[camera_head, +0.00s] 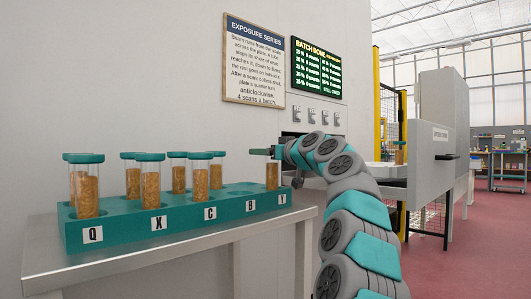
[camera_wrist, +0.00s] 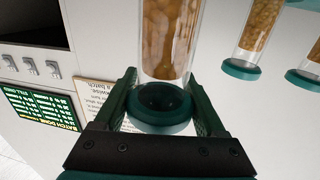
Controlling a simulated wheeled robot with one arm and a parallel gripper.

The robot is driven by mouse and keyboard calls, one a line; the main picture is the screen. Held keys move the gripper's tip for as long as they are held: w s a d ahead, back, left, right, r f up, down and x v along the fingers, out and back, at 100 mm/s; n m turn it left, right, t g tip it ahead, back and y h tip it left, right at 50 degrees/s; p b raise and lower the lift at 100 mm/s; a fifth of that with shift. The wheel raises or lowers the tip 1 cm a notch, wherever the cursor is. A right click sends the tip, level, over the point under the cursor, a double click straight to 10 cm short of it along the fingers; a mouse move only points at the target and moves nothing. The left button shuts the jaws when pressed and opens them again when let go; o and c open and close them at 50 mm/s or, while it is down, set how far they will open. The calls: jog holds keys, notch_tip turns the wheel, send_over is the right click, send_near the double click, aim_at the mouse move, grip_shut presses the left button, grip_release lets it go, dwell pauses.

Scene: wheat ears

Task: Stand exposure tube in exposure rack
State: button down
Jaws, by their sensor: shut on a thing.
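A clear tube of golden grain (camera_head: 272,177) is upright at the right end of the teal exposure rack (camera_head: 122,234), above the label Y. Its lower end meets the rack top; I cannot tell how deep it sits. My gripper (camera_head: 264,151) reaches in from the right at the tube's top. In the wrist view, my gripper (camera_wrist: 162,100) has its two fingers on either side of the tube's teal cap (camera_wrist: 160,122), and grain shows in the tube (camera_wrist: 168,40) beyond. Several other capped grain tubes (camera_head: 150,184) stand in the rack over Q, X and C, and behind.
The rack stands on a grey metal table (camera_head: 180,246) against a white wall. A dark-green batch board (camera_head: 317,68) and a framed notice (camera_head: 253,60) hang above. A grey cabinet (camera_head: 437,150) and yellow post (camera_head: 376,100) stand to the right. Rack space near B looks empty.

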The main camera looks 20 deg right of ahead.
jog(key=shift+f, duration=0.3)
grip_release()
jog(key=shift+s, duration=0.1)
jog(key=s+d, duration=0.1)
jog(key=s, duration=0.6)
jog(key=shift+s+d, duration=0.25)
